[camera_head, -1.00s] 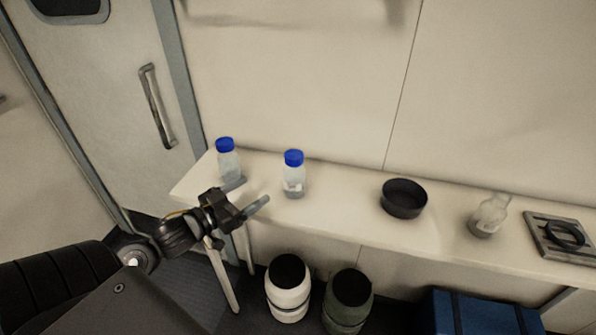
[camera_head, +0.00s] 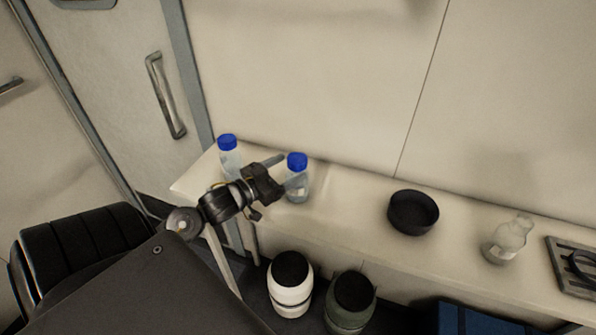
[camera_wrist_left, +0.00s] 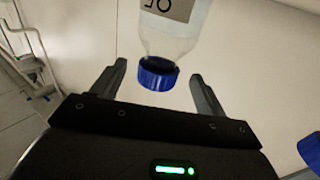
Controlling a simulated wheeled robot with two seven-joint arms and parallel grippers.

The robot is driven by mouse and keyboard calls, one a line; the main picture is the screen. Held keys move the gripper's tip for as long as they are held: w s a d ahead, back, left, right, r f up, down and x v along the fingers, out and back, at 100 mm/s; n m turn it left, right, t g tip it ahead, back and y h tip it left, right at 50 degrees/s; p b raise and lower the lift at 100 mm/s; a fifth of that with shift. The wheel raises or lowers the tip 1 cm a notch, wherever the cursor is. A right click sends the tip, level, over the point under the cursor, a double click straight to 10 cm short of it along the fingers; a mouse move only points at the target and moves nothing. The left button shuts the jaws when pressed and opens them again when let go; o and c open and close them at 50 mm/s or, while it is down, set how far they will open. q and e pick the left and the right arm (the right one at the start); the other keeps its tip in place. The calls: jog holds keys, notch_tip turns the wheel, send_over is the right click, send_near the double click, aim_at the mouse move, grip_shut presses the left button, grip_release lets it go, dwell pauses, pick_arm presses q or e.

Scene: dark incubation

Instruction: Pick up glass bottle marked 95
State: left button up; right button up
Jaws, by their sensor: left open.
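Two clear bottles with blue caps stand on the bench: one at the left end (camera_head: 229,158) and one right of it (camera_head: 299,187). My left gripper (camera_head: 281,173) is open at the right one. In the left wrist view the gripper (camera_wrist_left: 159,71) has a blue-capped bottle (camera_wrist_left: 170,42) between its fingers, with gaps on both sides. The picture is upside down there. Its cut-off label seems to read 70 when turned. The other bottle's cap (camera_wrist_left: 311,150) shows at the lower right edge. No 95 is readable in any view. My right gripper is out of view.
On the bench (camera_head: 345,208) stand a black bowl (camera_head: 413,213), an uncapped clear bottle (camera_head: 508,240) and a burner-like plate (camera_head: 572,268) at right. White (camera_head: 290,290) and dark green (camera_head: 349,304) canisters and a blue box (camera_head: 480,320) are below. The wall rises behind.

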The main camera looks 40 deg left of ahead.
aim_at(303, 156)
pick_arm(q)
jog(key=shift+w, duration=0.3)
jog(key=shift+d+r, duration=0.1)
jog(key=shift+r, duration=0.1)
jog(key=w+p, duration=0.1)
jog(key=w, duration=0.2)
jog(key=w+p, duration=0.1)
jog(key=shift+w+d+r+p, duration=0.15)
jog(key=shift+w+d+p, duration=0.15)
jog(key=shift+w+d, duration=0.1)
jog(key=shift+w, duration=0.1)
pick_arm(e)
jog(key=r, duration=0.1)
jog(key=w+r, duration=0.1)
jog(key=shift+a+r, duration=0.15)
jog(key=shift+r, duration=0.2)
pick_arm(q)
jog(key=shift+c, duration=0.4)
grip_shut()
